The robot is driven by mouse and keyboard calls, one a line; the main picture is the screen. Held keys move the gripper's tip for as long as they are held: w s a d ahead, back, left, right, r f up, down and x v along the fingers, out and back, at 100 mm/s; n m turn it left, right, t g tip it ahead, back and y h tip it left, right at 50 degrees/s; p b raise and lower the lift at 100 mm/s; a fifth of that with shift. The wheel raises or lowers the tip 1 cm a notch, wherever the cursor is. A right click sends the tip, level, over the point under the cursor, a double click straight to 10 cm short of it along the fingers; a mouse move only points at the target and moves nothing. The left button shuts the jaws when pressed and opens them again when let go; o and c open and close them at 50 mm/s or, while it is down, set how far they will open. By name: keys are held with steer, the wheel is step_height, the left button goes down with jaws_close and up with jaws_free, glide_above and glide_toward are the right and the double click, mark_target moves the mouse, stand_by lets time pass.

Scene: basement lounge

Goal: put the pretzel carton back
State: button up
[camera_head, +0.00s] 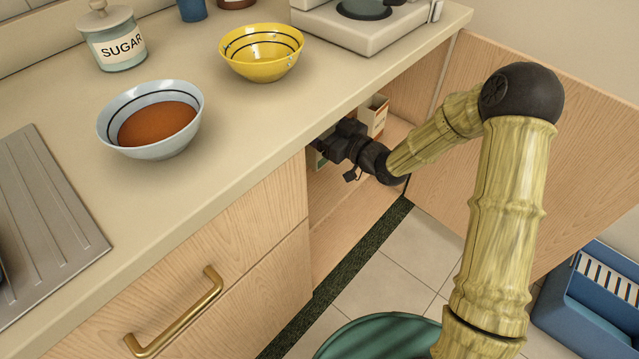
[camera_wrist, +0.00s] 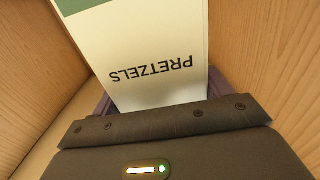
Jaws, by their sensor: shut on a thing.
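The pretzel carton (camera_wrist: 150,60) is white with a green band and fills the middle of the wrist view. Its word PRETZELS reads upside down there. My gripper (camera_wrist: 160,103) is shut on the carton, with a purple finger at each side of it. In the head view my gripper (camera_head: 335,143) reaches into the open cabinet under the counter. The counter edge and my gripper hide most of the carton there. I cannot tell whether the carton touches the cabinet floor.
Another carton (camera_head: 375,115) stands in the cabinet beyond my gripper. The cabinet door (camera_head: 540,150) is swung open at right. Wood walls flank the carton closely in the wrist view. Bowls and a sugar jar (camera_head: 112,40) stand on the counter. A green round object (camera_head: 375,340) is below.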

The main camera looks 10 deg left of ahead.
mark_target(320, 155)
step_height(320, 155, down, 6)
steer(key=shift+f+b, duration=0.1)
steer(key=shift+b, duration=1.05)
steer(key=shift+f+b, duration=0.75)
steer(key=shift+f, duration=1.15)
steer(key=shift+f, duration=0.2)
steer(key=o, duration=1)
steer(key=shift+o, duration=0.2)
